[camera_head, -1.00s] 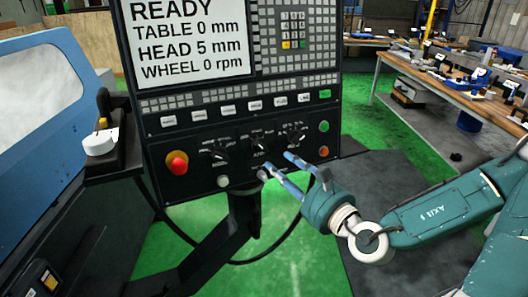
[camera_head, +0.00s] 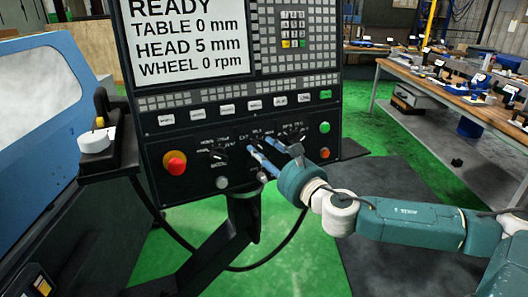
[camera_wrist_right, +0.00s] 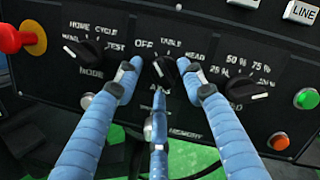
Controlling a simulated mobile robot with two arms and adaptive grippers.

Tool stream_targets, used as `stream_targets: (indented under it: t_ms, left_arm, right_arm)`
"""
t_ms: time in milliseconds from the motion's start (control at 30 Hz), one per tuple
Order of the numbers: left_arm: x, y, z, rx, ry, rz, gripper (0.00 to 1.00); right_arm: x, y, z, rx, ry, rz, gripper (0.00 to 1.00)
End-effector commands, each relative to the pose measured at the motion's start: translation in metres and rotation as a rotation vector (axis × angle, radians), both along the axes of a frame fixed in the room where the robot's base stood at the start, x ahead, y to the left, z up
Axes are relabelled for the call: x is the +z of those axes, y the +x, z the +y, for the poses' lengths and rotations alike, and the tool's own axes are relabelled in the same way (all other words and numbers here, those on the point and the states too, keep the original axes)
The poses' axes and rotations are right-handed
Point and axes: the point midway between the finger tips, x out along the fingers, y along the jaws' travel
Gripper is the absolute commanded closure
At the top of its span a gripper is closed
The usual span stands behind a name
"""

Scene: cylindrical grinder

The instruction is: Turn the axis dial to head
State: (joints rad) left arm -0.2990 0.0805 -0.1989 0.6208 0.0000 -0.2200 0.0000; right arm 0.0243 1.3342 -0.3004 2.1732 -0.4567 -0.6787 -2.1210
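The axis dial (camera_wrist_right: 165,72) is a black knob on the control panel, with OFF, TABLE and HEAD printed around it. Its white mark is at its upper left, on the OFF side. My right gripper (camera_wrist_right: 161,88) has blue fingers spread open on either side of the dial. A third finger is below it. I cannot tell whether any finger touches the knob. In the head view my right gripper (camera_head: 262,147) is at the panel's lower middle and largely hides the dial. My left gripper is not in view.
The mode dial (camera_wrist_right: 83,54) is left of the axis dial and a percentage dial (camera_wrist_right: 248,89) is right. A red stop button (camera_head: 175,164) is farther left. Green (camera_head: 324,127) and orange (camera_head: 324,153) buttons are at the right. The screen (camera_head: 190,38) reads HEAD 5 mm.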

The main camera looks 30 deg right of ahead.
Motion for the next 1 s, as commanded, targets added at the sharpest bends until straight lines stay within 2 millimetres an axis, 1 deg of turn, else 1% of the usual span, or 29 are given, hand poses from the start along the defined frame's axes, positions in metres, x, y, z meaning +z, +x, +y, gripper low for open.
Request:
stream_targets:
  t_ms: [133,367,400,467,500,567,600,833,1000]
  left_arm:
    - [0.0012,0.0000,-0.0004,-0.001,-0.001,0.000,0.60]
    - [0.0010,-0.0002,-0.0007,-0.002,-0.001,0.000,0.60]
    - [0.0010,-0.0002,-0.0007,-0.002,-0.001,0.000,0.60]
    - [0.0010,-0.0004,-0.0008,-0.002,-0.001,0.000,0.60]
    - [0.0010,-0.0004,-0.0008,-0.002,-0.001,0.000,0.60]
    - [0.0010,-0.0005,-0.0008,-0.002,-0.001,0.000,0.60]
    - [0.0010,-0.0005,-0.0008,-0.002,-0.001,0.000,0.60]
    - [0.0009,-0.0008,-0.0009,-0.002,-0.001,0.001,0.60]
    - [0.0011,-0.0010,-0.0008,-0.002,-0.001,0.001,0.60]
  right_arm:
    - [0.0003,0.0032,0.0018,0.003,0.001,-0.001,0.60]
    - [-0.0004,0.0033,0.0019,0.004,0.000,0.000,0.60]
    - [-0.0004,0.0033,0.0019,0.004,0.000,0.000,0.64]
    - [-0.0004,0.0032,0.0018,0.004,0.000,0.000,0.76]
    - [-0.0004,0.0032,0.0018,0.004,0.000,0.000,0.84]
    - [-0.0004,0.0032,0.0018,0.004,0.000,0.000,0.96]
    - [-0.0004,0.0032,0.0018,0.004,0.000,0.000,1.00]
    - [-0.0006,0.0031,0.0021,0.002,0.011,-0.001,1.00]
    - [-0.0006,0.0032,0.0028,-0.007,0.060,-0.009,1.00]
